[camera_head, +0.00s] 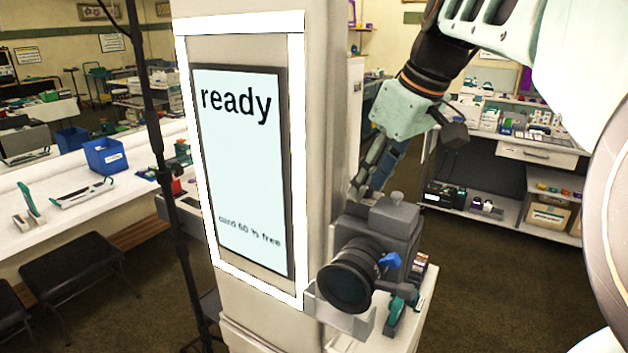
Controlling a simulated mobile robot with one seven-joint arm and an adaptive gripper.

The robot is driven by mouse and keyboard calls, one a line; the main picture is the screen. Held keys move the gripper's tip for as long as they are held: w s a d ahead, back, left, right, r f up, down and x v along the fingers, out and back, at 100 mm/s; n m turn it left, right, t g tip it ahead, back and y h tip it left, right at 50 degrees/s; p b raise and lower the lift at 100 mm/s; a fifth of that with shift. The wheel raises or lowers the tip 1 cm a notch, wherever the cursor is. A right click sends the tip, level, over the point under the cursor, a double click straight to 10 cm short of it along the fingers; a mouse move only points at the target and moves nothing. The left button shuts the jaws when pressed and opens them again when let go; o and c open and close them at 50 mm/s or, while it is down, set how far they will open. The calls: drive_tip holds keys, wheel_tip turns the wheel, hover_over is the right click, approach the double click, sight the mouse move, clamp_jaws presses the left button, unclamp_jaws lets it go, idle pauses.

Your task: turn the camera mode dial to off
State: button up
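A grey camera (392,233) with a black lens (349,275) stands on a small shelf beside the booth column, its lens toward the lower left. A raised block (393,214) sits on its top. A blue lever-like part (389,261) sticks out next to the lens. I cannot tell which part is the mode dial, and no dial marks are readable. My gripper (361,189) points down just behind and above the camera's top left. Its fingertips are small here and partly hidden by the camera, so their opening and any contact are unclear.
A white-framed screen (244,170) on the column reads "ready" and "card 60 % free". A black stand pole (150,110) is to the left. A white table (60,225) holds a blue bin (105,156). Stocked shelves (520,130) stand behind at right.

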clamp_jaws()
drive_tip(key=shift+n, duration=0.4)
drive_tip(key=n+p, duration=0.1)
drive_tip(key=n+g+y+p, duration=0.1)
drive_tip(key=n, duration=0.1)
drive_tip(key=n+g+p, duration=0.1)
drive_tip(key=n, duration=0.1)
drive_tip(key=shift+w+d+r+y, duration=0.15)
drive_tip(key=shift+w+d+y, duration=0.05)
drive_tip(key=shift+w+y, duration=0.1)
drive_tip(key=shift+n+g+p, duration=0.8)
drive_tip(key=shift+n+p, duration=0.15)
drive_tip(key=shift+n, duration=1.35)
